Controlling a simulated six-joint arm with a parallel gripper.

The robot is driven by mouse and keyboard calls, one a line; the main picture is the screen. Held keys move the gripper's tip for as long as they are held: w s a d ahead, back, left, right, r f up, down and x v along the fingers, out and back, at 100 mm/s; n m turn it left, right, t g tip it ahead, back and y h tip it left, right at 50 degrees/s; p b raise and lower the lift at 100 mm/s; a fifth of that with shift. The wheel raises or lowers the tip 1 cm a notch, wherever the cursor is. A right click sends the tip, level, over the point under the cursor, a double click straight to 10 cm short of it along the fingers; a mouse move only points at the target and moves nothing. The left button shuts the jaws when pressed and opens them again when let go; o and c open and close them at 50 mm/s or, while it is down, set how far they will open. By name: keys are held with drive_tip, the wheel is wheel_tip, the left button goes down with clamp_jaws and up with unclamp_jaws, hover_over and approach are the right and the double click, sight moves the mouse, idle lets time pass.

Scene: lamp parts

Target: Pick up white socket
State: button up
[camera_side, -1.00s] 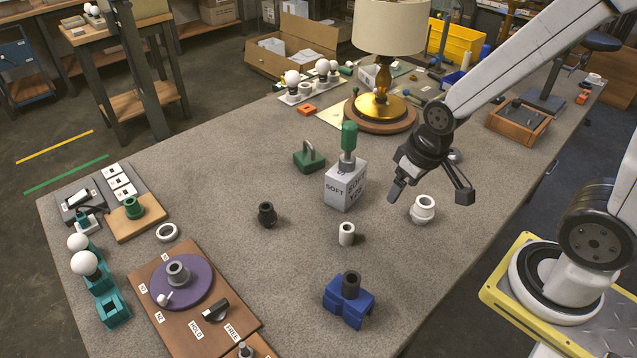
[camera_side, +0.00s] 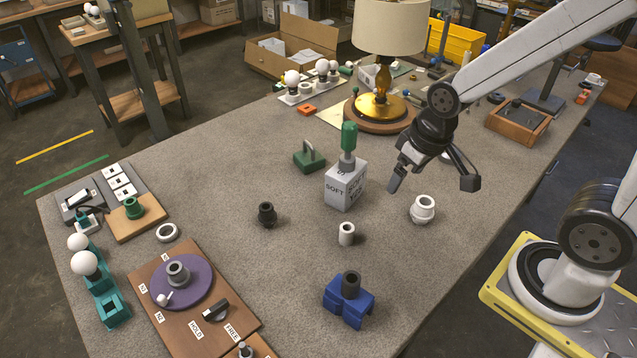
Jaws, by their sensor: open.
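I cannot tell for certain which of the two is the white socket. My gripper (camera_side: 432,184) is open and empty, its fingers wide apart. In the picture it is just above the stepped white part and does not touch it.
A grey block (camera_side: 344,187) with a green-handled tool stands left of my gripper. A blue holder (camera_side: 348,304) with a dark cylinder stands in front. A black socket (camera_side: 267,214) and a green block (camera_side: 308,158) are farther left. The lamp (camera_side: 385,60) stands behind.

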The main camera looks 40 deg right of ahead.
drive_tip(key=v, duration=0.2)
drive_tip(key=m+g+y, duration=0.3)
drive_tip(key=m+y, duration=0.5)
drive_tip(key=m, duration=0.7)
hover_over(430, 205)
drive_tip(key=s+a, duration=0.2)
drive_tip(key=a, duration=0.2)
drive_tip(key=f, duration=0.2)
drive_tip(key=d+r+m+t+y, duration=0.2)
drive_tip(key=d+m+t+y, duration=0.2)
drive_tip(key=d+m+t, duration=0.35)
drive_tip(key=shift+m+g, duration=0.35)
drive_tip(key=shift+g, duration=0.2)
drive_tip(key=f, duration=0.6)
drive_tip(key=d+f, duration=0.1)
drive_tip(key=f, duration=1.2)
drive_tip(key=shift+d, duration=0.25)
drive_tip(key=shift+f, duration=0.4)
drive_tip(key=shift+x, duration=1.35)
drive_tip(key=shift+a, duration=0.1)
